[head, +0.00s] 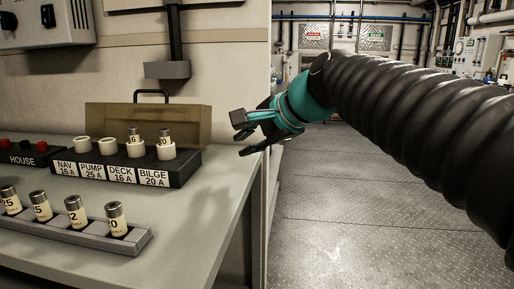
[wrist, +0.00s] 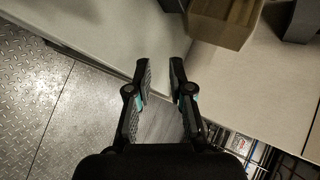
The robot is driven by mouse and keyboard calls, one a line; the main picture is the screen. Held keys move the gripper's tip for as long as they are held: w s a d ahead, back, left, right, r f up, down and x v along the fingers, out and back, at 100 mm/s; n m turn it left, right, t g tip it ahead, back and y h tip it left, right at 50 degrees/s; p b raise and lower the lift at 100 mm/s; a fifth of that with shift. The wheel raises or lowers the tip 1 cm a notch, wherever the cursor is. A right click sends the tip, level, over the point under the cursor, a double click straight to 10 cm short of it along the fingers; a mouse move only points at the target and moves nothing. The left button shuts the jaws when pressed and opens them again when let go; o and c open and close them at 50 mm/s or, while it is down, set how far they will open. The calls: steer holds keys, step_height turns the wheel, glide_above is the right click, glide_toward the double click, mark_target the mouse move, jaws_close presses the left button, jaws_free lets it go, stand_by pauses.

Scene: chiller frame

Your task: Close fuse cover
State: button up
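The fuse box (head: 125,172) is a black block on the bench with holders labelled NAV 16A, PUMP 25A, DECK 16A and BILGE 20A. Its fuse cover (head: 190,122) is brownish and see-through, and stands open behind the holders with a black handle (head: 152,93) on top. Fuses stand in the DECK and BILGE holders; the NAV and PUMP holders show only white rings. My gripper (head: 243,133) is right of the cover, apart from it, near the bench's right end. In the wrist view my gripper (wrist: 160,66) is open and empty. A brown boxy shape (wrist: 225,20), probably the cover, shows at the top.
A grey rack (head: 90,236) with several fuses lies at the bench's front. A HOUSE switch block (head: 28,155) is left of the fuse box. A grey bracket (head: 167,70) hangs on the wall above the cover. Open metal floor (head: 350,220) lies right of the bench (head: 190,225).

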steer(key=shift+s+d+f, duration=0.45)
steer(key=shift+d, duration=0.1)
steer(key=s+d+f+n+h, duration=0.4)
steer(key=s+d+f, duration=0.6)
steer(key=f, duration=0.2)
steer(key=s+d+f+n+g+h, duration=0.1)
steer(key=s+d+f+n+h, duration=0.3)
steer(key=s+d+f, duration=0.5)
step_height(320, 180, down, 4)
steer(key=shift+s+d+r+n, duration=0.1)
steer(key=shift+s+d+n, duration=0.35)
steer(key=shift+d, duration=0.65)
